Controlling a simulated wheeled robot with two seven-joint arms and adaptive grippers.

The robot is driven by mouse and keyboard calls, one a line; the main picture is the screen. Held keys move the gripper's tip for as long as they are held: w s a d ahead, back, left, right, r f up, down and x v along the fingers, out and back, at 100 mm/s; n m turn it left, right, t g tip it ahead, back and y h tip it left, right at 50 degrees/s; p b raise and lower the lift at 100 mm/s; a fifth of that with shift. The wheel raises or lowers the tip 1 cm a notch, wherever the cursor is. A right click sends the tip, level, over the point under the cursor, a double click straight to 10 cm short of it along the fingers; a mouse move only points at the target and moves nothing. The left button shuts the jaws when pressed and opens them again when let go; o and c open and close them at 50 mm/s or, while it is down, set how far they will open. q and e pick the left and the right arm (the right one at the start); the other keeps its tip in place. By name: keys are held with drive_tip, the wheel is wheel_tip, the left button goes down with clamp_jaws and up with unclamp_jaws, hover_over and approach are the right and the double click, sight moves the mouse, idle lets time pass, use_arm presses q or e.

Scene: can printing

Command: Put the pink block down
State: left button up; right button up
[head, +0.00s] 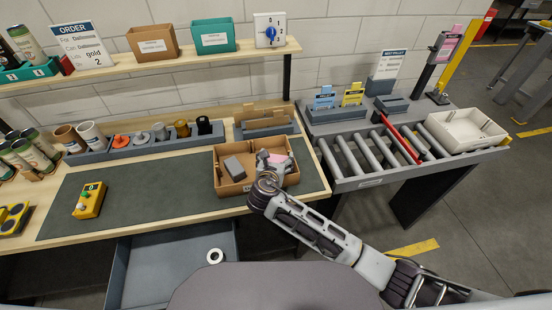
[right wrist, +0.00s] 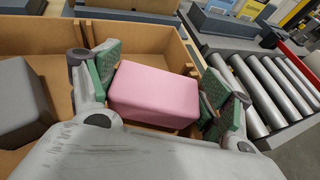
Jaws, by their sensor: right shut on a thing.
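The pink block (right wrist: 155,94) sits between the green-padded fingers of my right gripper (right wrist: 158,88) in the right wrist view. My right gripper is shut on it, low inside the cardboard box (head: 233,188) on the bench. In the head view the pink block (head: 277,159) shows only in part behind the gripper (head: 270,165). I cannot tell whether the block touches the box floor. A grey block (head: 235,168) lies in the box to the left of the gripper, and it also shows in the right wrist view (right wrist: 20,105). My left gripper is not in view.
The dark mat (head: 150,200) left of the box is mostly clear, with a yellow button box (head: 90,200) on it. A roller conveyor (head: 350,155) with a white tray (head: 468,130) stands to the right. A grey rack (head: 135,144) lies behind the mat. An open drawer (head: 165,275) is below.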

drive_tip(key=shift+f, duration=0.65)
drive_tip(key=o, duration=0.7)
drive_tip(key=shift+f, duration=0.1)
drive_tip(key=shift+o, duration=0.2)
drive_tip(key=shift+r, duration=0.75)
drive_tip(key=v, duration=1.2)
drive_tip(key=shift+r, duration=0.1)
